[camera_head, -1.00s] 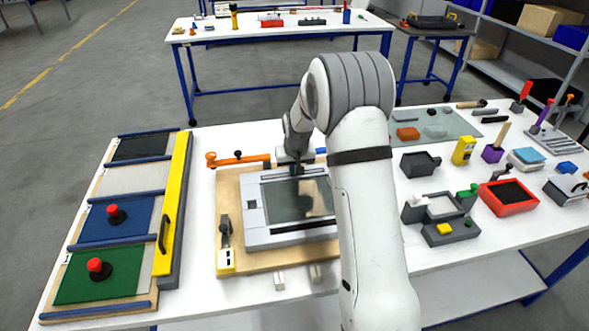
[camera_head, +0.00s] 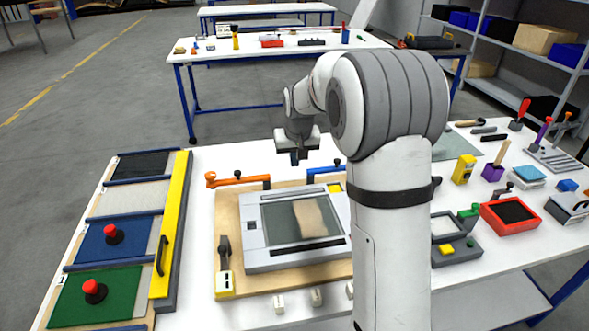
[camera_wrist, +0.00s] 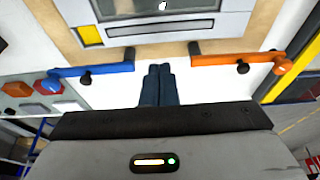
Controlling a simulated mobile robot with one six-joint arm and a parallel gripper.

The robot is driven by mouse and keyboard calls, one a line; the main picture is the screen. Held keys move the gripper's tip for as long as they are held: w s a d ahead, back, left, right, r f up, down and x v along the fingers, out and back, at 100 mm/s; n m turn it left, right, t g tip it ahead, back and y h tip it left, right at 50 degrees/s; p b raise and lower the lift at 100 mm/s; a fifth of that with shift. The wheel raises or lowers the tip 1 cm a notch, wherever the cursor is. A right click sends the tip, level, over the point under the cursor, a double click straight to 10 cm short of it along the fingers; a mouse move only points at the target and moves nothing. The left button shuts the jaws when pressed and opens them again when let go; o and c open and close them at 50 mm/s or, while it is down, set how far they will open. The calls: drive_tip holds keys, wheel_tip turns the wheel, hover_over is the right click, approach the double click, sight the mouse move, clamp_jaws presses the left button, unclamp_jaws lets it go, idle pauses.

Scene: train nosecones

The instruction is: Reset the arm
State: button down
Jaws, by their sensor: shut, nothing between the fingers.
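My gripper (camera_head: 297,158) is raised above the far side of the white table, beyond the grey framed panel. In the wrist view my gripper (camera_wrist: 160,68) has its two dark fingers together, with nothing between them. The grey panel (camera_head: 262,259) with a dark glassy window lies on a wooden board (camera_head: 226,196). The panel also shows at the top of the wrist view (camera_wrist: 190,28). My arm hides part of the table to the right of the panel.
An orange clamp (camera_head: 236,183) and a blue clamp (camera_head: 325,173) stand at the board's far edge. Left is a rack with a yellow bar (camera_head: 168,235) and red knobs (camera_head: 113,232). A red tray (camera_head: 488,212) and several small parts fill the right. Space above the table is clear.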

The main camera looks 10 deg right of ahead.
drive_tip(key=shift+r, duration=0.15)
drive_tip(key=s+r, duration=0.3)
drive_tip(key=s, duration=0.4)
drive_tip(key=s+r, duration=0.3)
drive_tip(key=s, duration=0.5)
drive_tip(key=s+f, duration=0.2)
drive_tip(key=s, duration=1.7)
drive_tip(key=shift+s+d, duration=0.15)
drive_tip(key=shift+d, duration=0.1)
